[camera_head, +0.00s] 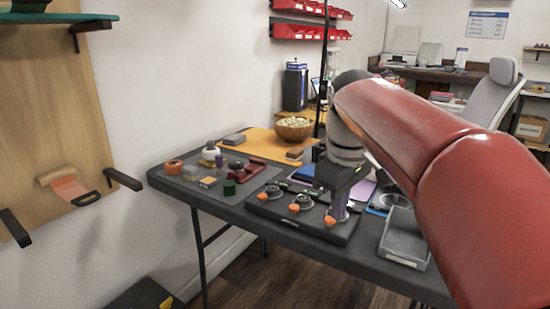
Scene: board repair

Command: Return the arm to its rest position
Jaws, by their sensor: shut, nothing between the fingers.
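My red arm (430,150) reaches in from the right and hangs over the table. My gripper (339,183) is dark and points down below the grey wrist, above the right part of a black panel. It is shut with nothing seen held in it. The black panel (290,228) carries several round dark parts with orange knobs (294,208). The fingertips are small and partly hidden.
The dark table (365,262) holds a grey mat with small parts, including a red tool (246,168), a wooden bowl (294,129) and a grey metal tray (404,240). A wooden wall board (60,120) with brackets stands left. A grey chair (492,95) stands behind the arm.

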